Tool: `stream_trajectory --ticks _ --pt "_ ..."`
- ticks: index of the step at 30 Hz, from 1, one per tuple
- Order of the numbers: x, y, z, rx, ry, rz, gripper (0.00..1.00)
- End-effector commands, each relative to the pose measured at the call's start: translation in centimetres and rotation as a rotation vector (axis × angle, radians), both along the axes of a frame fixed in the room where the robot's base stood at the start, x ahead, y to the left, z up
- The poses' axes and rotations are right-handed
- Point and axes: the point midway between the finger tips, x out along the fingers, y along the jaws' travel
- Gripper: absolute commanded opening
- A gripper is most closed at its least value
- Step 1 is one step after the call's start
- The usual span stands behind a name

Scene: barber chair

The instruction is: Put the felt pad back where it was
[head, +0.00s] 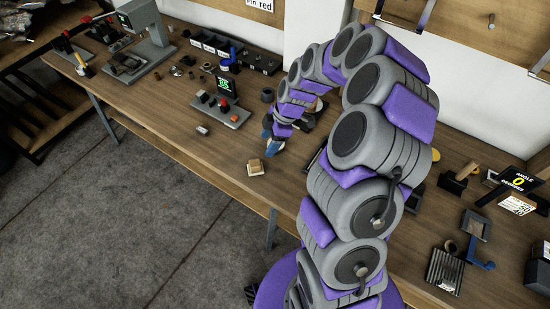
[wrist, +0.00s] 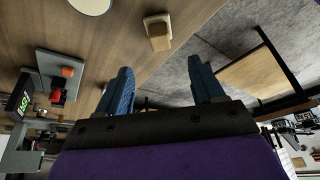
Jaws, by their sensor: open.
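My gripper (wrist: 165,72) is open, with nothing between its two blue fingers in the wrist view. In the head view it (head: 271,140) is over the front part of the workbench, partly hidden by its own wrist. A small tan block (head: 254,165) sits on a pale square base near the bench's front edge, just in front of the gripper. The block (wrist: 159,38) also shows beyond the fingertips in the wrist view, apart from them. I cannot tell for sure whether the block or its pale base is the felt pad.
A grey panel with red buttons and a green display (head: 224,102) stands left of the gripper on the workbench (head: 165,110). A small light piece (head: 202,130) lies near the front edge. A pale round disc (wrist: 91,4) is cut off in the wrist view. Open floor lies in front.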

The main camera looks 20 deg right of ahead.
Motion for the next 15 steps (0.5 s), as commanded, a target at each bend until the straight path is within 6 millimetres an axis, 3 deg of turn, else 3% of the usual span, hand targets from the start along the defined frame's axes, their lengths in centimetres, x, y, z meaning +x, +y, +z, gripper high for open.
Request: stream_trajectory --ticks 4,8,15 --pt "-1.6 1.6 3.0 -0.001 0.037 -0.043 0.68" --pt "-4.7 4.0 6.8 -0.024 0.108 -0.141 0.68" --pt "-12.5 6.6 12.4 -0.119 0.252 -0.395 0.68"
